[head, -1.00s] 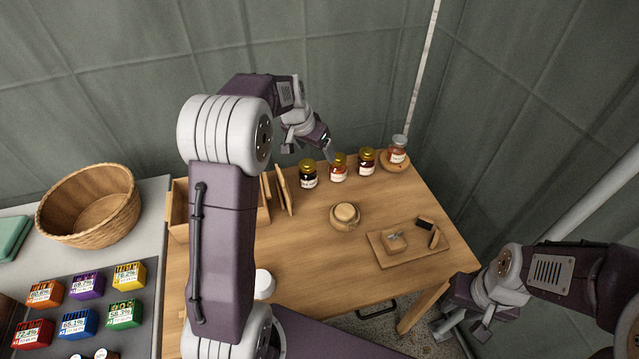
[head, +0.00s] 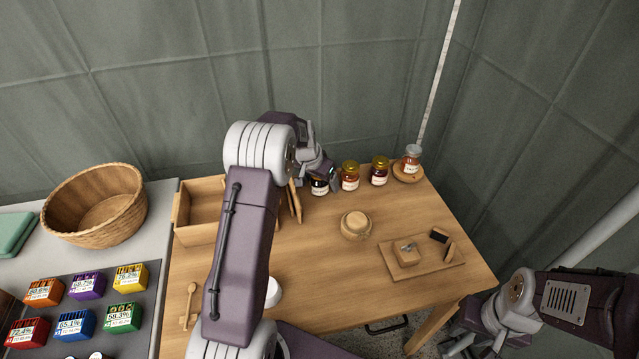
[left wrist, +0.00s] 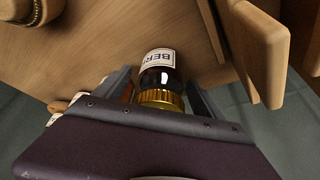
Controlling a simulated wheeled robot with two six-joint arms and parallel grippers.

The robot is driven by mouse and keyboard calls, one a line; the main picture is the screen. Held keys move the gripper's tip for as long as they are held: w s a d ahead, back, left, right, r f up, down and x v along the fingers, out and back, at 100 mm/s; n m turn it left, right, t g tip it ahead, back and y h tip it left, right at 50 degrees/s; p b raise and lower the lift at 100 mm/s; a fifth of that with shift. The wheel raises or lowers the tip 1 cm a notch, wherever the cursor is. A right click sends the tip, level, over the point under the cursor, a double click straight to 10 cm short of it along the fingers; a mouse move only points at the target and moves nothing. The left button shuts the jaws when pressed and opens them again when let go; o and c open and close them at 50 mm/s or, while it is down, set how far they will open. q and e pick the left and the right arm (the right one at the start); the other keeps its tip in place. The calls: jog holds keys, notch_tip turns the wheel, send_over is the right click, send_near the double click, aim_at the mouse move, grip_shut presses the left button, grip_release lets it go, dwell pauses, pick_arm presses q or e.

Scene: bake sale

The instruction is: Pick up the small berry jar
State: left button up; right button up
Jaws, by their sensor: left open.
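The small berry jar (head: 319,187) is dark with a white label and stands leftmost in the jar row at the back of the wooden table. In the left wrist view the jar (left wrist: 158,78) shows its gold lid and a label beginning "BER". My left gripper (head: 323,175) is at the jar and hides its lid in the head view. In the left wrist view the open fingers (left wrist: 160,92) lie on either side of the jar; I cannot tell whether they touch it. My right gripper (head: 463,345) is low at the right, away from the jars, its jaw state unclear.
Upright wooden boards (head: 296,201) and a wooden tray (head: 182,232) stand close left.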

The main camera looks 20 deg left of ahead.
pick_arm(q)
jog(key=shift+w+f, duration=0.1)
jog(key=shift+f, duration=0.1)
jog(key=shift+r, duration=0.15)
jog(key=shift+c, duration=0.9)
grip_shut()
jog(key=r, duration=0.3)
jog(key=r+p, duration=0.1)
jog(key=shift+d+r, duration=0.3)
jog(key=shift+r, duration=0.1)
jog(key=s+d+r, duration=0.1)
jog(key=d+r, duration=0.2)
jog(key=d, duration=0.2)
jog(key=s+d+r+p, duration=0.1)
jog(key=d+r, duration=0.2)
jog(key=d, duration=0.2)
jog(key=shift+s+d, duration=0.3)
jog(key=shift+d, duration=0.05)
